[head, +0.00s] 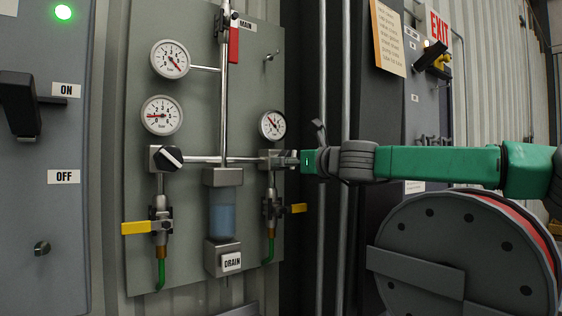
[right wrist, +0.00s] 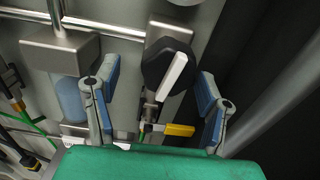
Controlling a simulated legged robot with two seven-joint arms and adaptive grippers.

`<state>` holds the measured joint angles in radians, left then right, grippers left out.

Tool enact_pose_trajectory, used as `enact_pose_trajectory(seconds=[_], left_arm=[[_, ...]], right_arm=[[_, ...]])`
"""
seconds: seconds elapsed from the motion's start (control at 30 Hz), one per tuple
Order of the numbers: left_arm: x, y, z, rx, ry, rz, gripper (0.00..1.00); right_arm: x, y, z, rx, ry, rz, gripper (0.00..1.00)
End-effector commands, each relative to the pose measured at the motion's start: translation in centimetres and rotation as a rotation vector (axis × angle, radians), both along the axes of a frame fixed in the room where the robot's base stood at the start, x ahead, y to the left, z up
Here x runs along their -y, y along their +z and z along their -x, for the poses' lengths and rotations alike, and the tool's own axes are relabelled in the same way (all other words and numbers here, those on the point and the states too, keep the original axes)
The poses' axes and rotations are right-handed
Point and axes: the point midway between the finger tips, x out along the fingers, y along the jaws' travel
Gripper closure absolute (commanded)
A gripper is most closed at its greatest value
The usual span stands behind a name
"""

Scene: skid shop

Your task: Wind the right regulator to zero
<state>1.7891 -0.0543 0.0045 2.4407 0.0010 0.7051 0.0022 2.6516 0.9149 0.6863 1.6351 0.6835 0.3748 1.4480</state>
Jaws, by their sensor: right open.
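The right regulator (head: 266,156) sits on the grey panel (head: 255,60), below a small round gauge (head: 272,125). In the right wrist view its black knob (right wrist: 160,58) carries a white bar that slants from upper right to lower left. My right gripper (head: 293,160) is at this regulator and hides part of it in the head view. In the wrist view my right gripper (right wrist: 160,75) is open, with one blue-padded finger on each side of the knob. A gap shows on both sides. The small gauge's needle points to the upper left. My left gripper is not in view.
The left regulator (head: 168,158) has a similar black knob. A clear bowl (head: 222,212) hangs between the two regulators. Yellow valve handles (head: 299,208) stick out below. Vertical pipes (head: 347,70) and a hose reel (head: 440,235) are at the right, near my arm.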

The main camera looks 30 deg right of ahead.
Motion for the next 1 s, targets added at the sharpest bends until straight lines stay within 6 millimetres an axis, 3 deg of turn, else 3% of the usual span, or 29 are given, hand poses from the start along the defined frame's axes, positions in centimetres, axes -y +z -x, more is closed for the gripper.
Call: enact_pose_trajectory(seconds=[0.1,0.3,0.67,0.83,1.0], left_arm=[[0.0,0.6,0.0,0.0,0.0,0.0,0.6],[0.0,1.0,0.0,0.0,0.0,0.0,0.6],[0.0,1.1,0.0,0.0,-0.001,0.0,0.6],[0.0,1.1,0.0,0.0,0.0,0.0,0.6],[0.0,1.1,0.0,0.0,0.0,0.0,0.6]], right_arm=[[0.3,0.0,-2.1,-0.001,-0.002,-0.002,0.35],[0.3,-0.1,-4.2,0.0,-0.002,-0.004,0.35],[-0.2,0.1,-4.6,0.002,-0.001,-0.002,0.35],[-0.3,0.1,-4.6,0.002,-0.001,-0.001,0.89],[-0.1,0.0,-4.6,0.002,0.001,-0.001,0.89]])
